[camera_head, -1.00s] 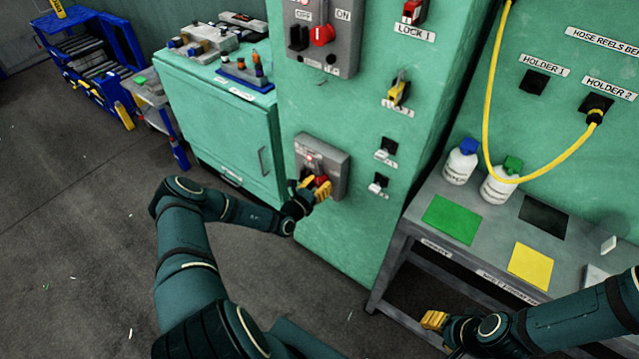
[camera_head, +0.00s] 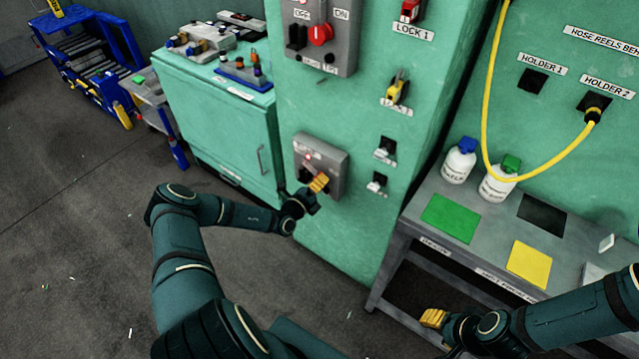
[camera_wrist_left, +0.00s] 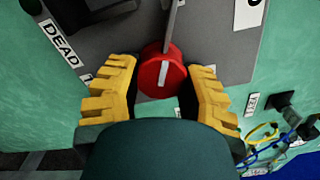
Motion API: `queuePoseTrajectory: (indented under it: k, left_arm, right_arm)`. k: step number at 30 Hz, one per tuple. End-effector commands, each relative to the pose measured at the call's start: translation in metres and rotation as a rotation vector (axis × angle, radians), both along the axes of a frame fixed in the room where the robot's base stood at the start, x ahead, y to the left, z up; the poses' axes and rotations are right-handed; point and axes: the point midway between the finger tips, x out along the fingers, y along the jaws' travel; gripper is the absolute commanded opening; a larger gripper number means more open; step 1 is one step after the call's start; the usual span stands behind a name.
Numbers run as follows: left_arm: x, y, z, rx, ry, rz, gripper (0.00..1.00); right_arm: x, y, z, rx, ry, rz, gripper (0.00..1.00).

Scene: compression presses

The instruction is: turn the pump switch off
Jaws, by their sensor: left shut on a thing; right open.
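The switch box (camera_head: 336,181) is a grey panel low on the green cabinet, with a small red lamp and a label too small to read. Its round red knob (camera_wrist_left: 150,78) shows in the left wrist view, with a white bar running nearly upright in the picture. My left gripper (camera_head: 313,188) is at this box, its yellow fingers on both sides of the knob and shut on it. In the head view the gripper hides the knob. My right gripper (camera_head: 433,318) is open and empty, beside the grey bench.
An upper grey box (camera_head: 348,52) has another red knob (camera_head: 320,34) between OFF and ON. Small black holders (camera_head: 385,148) sit right of the lower box. The grey bench (camera_head: 405,218) holds two bottles and coloured mats. A yellow hose (camera_head: 486,110) hangs above it.

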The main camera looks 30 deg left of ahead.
Motion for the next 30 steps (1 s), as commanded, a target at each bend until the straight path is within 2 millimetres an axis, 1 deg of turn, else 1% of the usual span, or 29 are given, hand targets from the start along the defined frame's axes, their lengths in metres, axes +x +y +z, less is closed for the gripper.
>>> queuePoseTrajectory:
  k: [6,15,21,30]
  left_arm:
    - [0.0013,0.0001,0.0029,-0.182,0.008,0.001,0.0]
    - [0.0014,-0.0008,0.0041,-0.358,0.023,-0.001,0.0]
    - [0.0014,-0.0008,0.0047,-0.417,0.028,-0.001,0.0]
    - [0.0015,-0.0008,0.0052,-0.439,0.029,-0.001,0.0]
  right_arm:
    - [-0.0009,0.0001,-0.0023,0.0,0.002,0.002,0.47]
    - [-0.0016,0.0003,-0.0045,0.001,0.004,0.003,0.47]
    - [-0.0019,0.0004,-0.0051,0.001,0.004,0.004,0.47]
    - [-0.002,0.0003,-0.0053,0.001,0.005,0.004,0.47]
